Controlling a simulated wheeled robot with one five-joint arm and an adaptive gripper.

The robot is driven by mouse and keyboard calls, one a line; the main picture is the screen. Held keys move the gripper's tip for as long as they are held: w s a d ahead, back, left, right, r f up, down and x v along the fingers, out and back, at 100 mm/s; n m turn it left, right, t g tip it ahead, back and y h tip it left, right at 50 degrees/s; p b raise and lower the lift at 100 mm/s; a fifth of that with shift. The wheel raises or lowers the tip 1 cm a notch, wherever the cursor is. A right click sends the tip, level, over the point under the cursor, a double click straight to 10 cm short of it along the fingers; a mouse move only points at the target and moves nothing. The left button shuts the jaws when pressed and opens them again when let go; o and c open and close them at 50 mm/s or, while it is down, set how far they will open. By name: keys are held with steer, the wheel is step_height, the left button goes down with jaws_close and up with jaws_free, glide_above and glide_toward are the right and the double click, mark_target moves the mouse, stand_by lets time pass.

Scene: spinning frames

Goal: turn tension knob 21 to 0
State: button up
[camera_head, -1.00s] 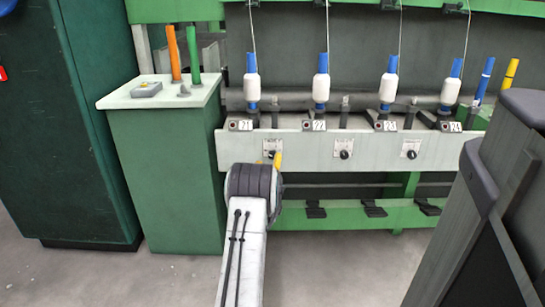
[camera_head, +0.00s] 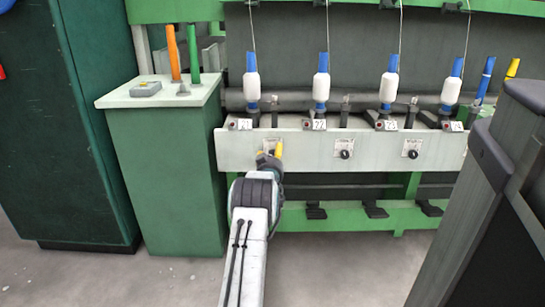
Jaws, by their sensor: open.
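The spinning frame's pale front panel (camera_head: 310,146) carries a row of tension knobs below numbered spindles. Number plate 21 (camera_head: 241,124) is at the left end. The small dial plate (camera_head: 271,142) of knob 21 shows below and right of it, just above my gripper; the knob itself is hidden behind the gripper, so its setting cannot be read.
Knobs 22 (camera_head: 345,155) and 23 (camera_head: 412,155) sit to the right. A green cabinet (camera_head: 165,180) with orange and green bobbins stands at left. Black pedals (camera_head: 316,211) are low on the frame. A dark grey post blocks the lower right.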

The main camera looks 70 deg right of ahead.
steer(key=shift+c, duration=0.2)
jaws_close()
steer(key=shift+n, duration=1.4)
steer(key=shift+o, duration=0.2)
jaws_free()
steer(key=shift+a, duration=0.1)
steer(key=v, duration=1.1)
steer(key=shift+a+f, duration=0.2)
steer(key=shift+a, duration=0.15)
